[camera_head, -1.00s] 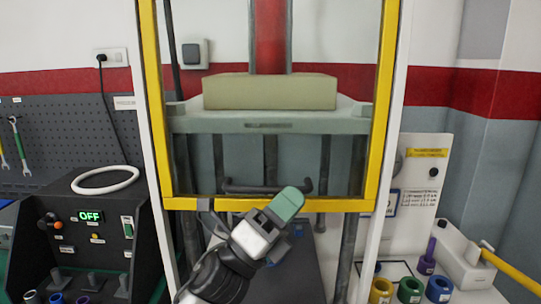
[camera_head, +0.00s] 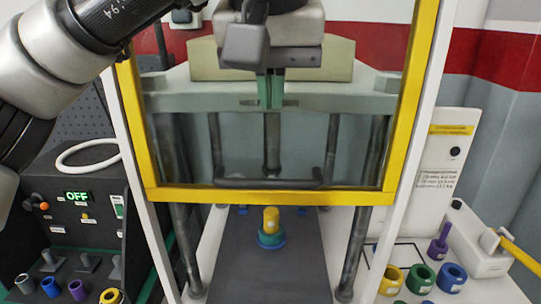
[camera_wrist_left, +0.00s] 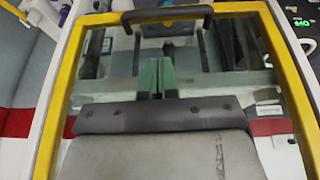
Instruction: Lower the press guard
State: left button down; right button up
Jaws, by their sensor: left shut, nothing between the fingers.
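The press guard (camera_head: 165,197) is a clear pane in a yellow frame with a dark bar handle (camera_head: 268,183) along its lower edge. It is raised, with an open gap between its lower bar and the press bed. My left gripper (camera_head: 271,90) is in front of the pane, well above the handle, its green fingers together, empty and pointing down. In the left wrist view the fingers (camera_wrist_left: 155,77) point toward the handle (camera_wrist_left: 168,13) and stay apart from it; the yellow frame (camera_wrist_left: 46,115) surrounds them. My right gripper is not in view.
On the dark press bed (camera_head: 250,270) stands a yellow cylinder (camera_head: 271,217) on a teal base (camera_head: 270,238). A control box reading OFF (camera_head: 77,197) is at left. Coloured rings (camera_head: 420,278) and a device with a yellow lever (camera_head: 520,250) are at right.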

pick_arm(q)
jog(key=p, duration=0.4)
send_near(270, 170)
notch_tip(270, 170, down, 6)
jog(key=s, duration=0.2)
jog(key=shift+d, duration=0.15)
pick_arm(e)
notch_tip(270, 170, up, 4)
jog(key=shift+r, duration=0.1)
